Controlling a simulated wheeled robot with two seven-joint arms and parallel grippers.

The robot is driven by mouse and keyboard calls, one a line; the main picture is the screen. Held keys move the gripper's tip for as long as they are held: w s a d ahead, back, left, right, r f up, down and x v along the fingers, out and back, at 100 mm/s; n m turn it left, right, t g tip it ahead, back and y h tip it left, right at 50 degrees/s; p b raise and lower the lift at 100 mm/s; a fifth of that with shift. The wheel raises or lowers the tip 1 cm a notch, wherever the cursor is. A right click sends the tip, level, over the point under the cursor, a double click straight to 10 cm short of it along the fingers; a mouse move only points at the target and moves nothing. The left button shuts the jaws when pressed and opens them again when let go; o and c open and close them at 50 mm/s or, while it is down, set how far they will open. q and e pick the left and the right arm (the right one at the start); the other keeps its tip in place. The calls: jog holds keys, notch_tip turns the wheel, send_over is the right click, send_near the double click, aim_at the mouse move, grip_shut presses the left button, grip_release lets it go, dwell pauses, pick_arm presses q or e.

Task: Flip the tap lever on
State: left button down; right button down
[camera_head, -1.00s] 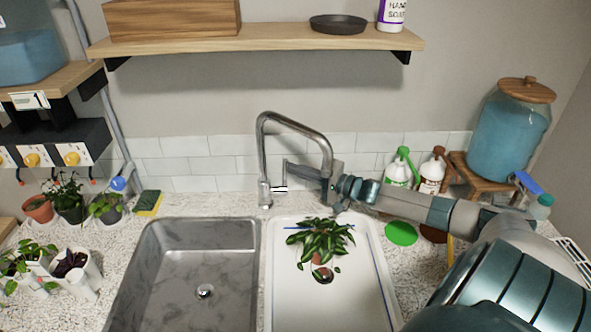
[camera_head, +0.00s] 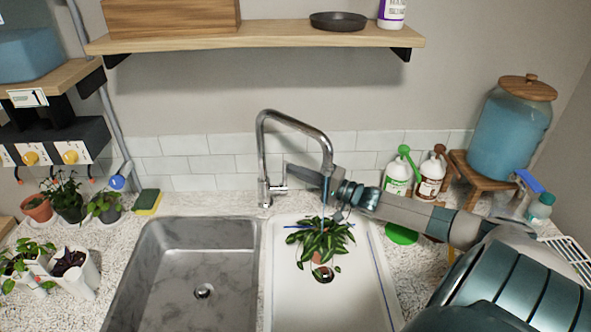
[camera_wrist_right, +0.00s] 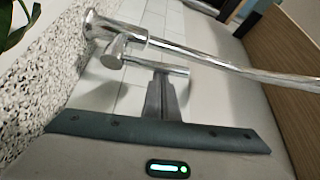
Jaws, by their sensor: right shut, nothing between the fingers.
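The chrome tap (camera_head: 262,160) stands behind the double sink, its spout arching over the right basin. Its short side lever (camera_head: 279,188) sticks out to the right near the base; in the wrist view the lever (camera_wrist_right: 140,64) is a chrome bar beside the tap body (camera_wrist_right: 115,32). My right gripper (camera_head: 289,167) is shut and empty, just above and right of the lever. In the wrist view its fingertips (camera_wrist_right: 163,75) are at the bar, but I cannot tell if they touch. My left gripper is not visible.
The left basin (camera_head: 185,280) is empty. The plant stands in the white right basin (camera_head: 350,305). Two pump bottles (camera_head: 397,176) and a water jar (camera_head: 510,130) stand to the right. A shelf (camera_head: 260,40) hangs above; a sponge (camera_head: 147,202) lies left.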

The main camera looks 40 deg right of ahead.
jog(key=shift+s+a+f+n+t+y, duration=0.2)
jog(key=shift+s+a+f+n, duration=0.25)
jog(key=shift+s+a, duration=0.25)
jog(key=shift+s+a+f+n+t+y, duration=0.2)
jog(key=shift+s+a+f+n, duration=0.1)
jog(key=shift+s+a+n, duration=0.4)
jog(key=shift+s+f, duration=0.1)
jog(key=shift+f, duration=0.05)
jog(key=shift+s+d, duration=0.1)
jog(key=p+v, duration=0.2)
jog(key=v, duration=0.5)
jog(key=shift+d, duration=0.15)
dwell(0.4)
